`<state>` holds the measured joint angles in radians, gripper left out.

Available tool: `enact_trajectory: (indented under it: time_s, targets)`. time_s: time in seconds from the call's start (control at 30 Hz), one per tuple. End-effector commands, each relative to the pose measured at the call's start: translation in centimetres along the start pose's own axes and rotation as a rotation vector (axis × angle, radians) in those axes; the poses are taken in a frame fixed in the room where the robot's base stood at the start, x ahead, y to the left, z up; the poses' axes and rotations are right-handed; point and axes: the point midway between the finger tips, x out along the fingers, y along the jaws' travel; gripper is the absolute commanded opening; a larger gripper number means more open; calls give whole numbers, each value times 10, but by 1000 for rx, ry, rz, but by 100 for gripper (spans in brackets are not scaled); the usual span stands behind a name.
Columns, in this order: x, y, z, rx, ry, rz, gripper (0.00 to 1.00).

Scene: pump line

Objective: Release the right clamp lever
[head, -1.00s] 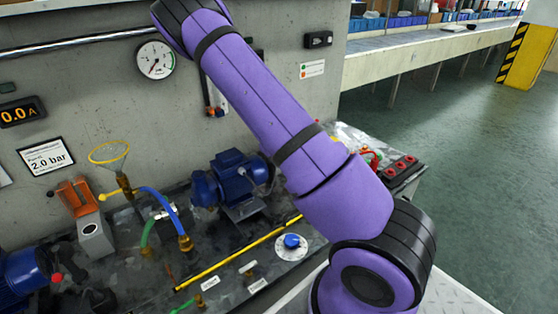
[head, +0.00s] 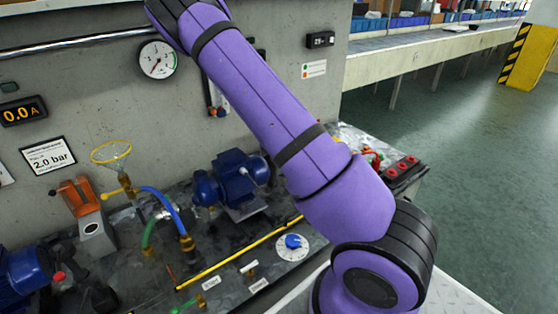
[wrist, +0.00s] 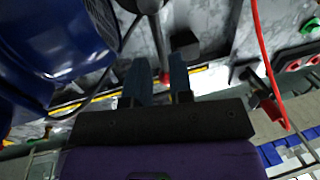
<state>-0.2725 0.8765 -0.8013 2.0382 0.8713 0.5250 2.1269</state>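My gripper (wrist: 160,72) shows in the wrist view with its two dark teal fingers apart. A dark rod with a small red end (wrist: 164,78) runs down between the fingers from a grey round post; it looks like a clamp lever, but I cannot tell for sure that it is the right one. I see no finger closed on it. A black block (wrist: 186,45) sits just beyond the right finger. In the head view my purple arm hides the clamp area, and my gripper is out of sight.
A blue motor (wrist: 55,35) fills the left of the wrist view; a blue motor (head: 232,180) also stands on the bench in the head view. A red cable (wrist: 262,45) hangs at the right, near a box with red buttons (wrist: 300,65). A yellow pipe (head: 240,255) crosses the bench.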

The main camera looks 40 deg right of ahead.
Motion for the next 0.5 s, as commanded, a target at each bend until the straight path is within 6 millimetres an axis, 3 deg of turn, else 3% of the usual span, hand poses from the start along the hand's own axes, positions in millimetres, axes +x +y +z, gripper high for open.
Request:
enact_trajectory:
  time_s: [0.3,0.5]
  targets:
    - [-60,1,1,-1,-3,0,21]
    - [-81,0,1,1,-2,0,21]
